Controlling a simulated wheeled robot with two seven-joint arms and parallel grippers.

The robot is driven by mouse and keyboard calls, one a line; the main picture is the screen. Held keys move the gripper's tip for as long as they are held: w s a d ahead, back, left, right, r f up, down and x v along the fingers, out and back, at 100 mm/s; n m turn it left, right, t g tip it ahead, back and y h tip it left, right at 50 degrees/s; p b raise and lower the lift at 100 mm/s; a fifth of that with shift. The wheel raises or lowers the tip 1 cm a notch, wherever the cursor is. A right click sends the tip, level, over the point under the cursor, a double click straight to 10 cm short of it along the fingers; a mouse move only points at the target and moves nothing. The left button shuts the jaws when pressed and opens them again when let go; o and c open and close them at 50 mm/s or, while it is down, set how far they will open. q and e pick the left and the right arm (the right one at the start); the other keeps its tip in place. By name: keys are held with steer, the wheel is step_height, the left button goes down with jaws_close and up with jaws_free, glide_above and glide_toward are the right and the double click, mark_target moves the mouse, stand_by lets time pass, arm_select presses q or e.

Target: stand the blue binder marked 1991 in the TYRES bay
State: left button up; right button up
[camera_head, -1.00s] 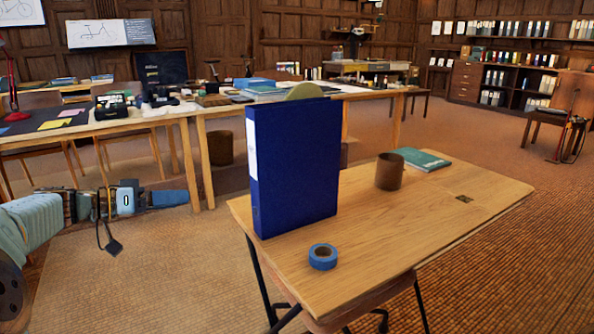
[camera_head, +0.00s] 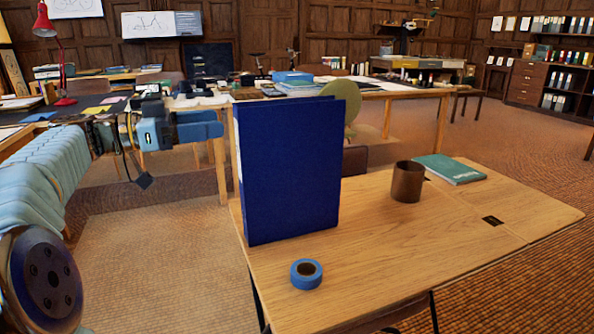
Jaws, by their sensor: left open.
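A blue binder (camera_head: 292,170) stands upright on the near wooden table, by its left edge. Its broad cover faces me, and its spine shows only as a thin strip at the left, so no marking can be read. My left gripper (camera_head: 212,127) is open and empty, to the left of the binder and apart from it, at about the height of its upper part. My right gripper is not in view. Dark shelves (camera_head: 563,90) with rows of binders stand far off at the right wall. No TYRES label can be read there.
On the near table (camera_head: 400,245) are a blue tape roll (camera_head: 306,273) in front of the binder, a brown mug (camera_head: 407,181) and a green book (camera_head: 449,169). A long cluttered table (camera_head: 400,91) stands behind. Open floor lies to the right.

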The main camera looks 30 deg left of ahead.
mark_target(235, 120)
arm_select(q)
steer(key=x, duration=0.5)
steer(key=shift+w+d+p, duration=0.25)
steer(key=shift+p, duration=0.1)
steer(key=x, duration=0.1)
steer(key=p+x, duration=0.1)
steer(key=x, duration=0.2)
steer(key=shift+w+d+r+p, duration=0.1)
steer(key=shift+w+r+p, duration=0.05)
steer(key=shift+r+p, duration=0.2)
steer(key=shift+w+d, duration=0.35)
steer(key=shift+f, duration=0.1)
steer(key=shift+c, duration=0.2)
jaws_close()
